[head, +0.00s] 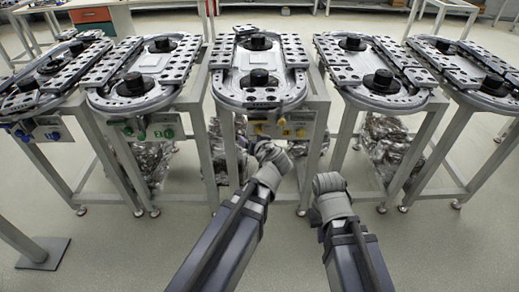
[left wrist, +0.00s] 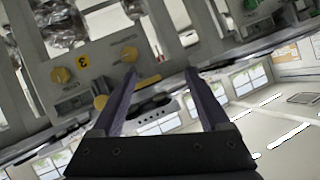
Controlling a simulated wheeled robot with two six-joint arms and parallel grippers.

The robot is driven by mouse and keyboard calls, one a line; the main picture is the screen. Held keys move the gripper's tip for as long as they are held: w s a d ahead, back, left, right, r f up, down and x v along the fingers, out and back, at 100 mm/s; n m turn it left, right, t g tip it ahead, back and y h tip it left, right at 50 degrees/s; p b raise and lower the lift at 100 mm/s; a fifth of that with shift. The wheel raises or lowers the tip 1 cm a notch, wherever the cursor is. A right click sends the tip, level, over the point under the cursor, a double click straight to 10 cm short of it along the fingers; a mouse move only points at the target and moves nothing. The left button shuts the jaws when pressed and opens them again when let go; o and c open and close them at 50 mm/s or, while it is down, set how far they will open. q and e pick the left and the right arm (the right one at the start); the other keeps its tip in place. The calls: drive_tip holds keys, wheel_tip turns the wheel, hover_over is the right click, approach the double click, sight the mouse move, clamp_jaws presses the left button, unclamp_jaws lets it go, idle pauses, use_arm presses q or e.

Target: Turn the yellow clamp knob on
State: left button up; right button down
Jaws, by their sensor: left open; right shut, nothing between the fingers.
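The middle station's front panel (head: 285,123) carries yellow knobs and a yellow label 3. The labels are too small to tell which knob is the clamp one. My left gripper (left wrist: 161,72) is open and empty, its fingertips close to the panel; in the head view it is just below the panel (head: 264,147). My right gripper (head: 329,182) is shut and empty, lower and to the right.
Ring tracks stand in a row on grey frames, with a blue-knob panel (head: 40,128) and a green-knob panel (head: 148,129) to the left. Wrapped silvery bundles (head: 388,143) lie under the tables. The floor (head: 430,245) in front is clear. Frame legs flank my arms.

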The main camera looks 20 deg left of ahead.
sight(259, 131)
use_arm(q)
drive_tip(key=w+f+m+t+h+b, duration=0.2)
drive_tip(key=w+f+t+b, duration=0.4)
drive_tip(key=b, duration=0.9)
wheel_tip(259, 131, down, 3)
drive_tip(key=shift+w+r+t+b, duration=0.15)
drive_tip(key=shift+w+t+b, duration=0.25)
drive_tip(key=shift+w, duration=0.3)
use_arm(e)
wheel_tip(259, 131, down, 18)
drive_tip(key=shift+f, duration=0.15)
use_arm(q)
drive_tip(key=shift+d, duration=0.1)
drive_tip(key=x, duration=0.8)
drive_tip(key=shift+s, duration=0.1)
clamp_jaws()
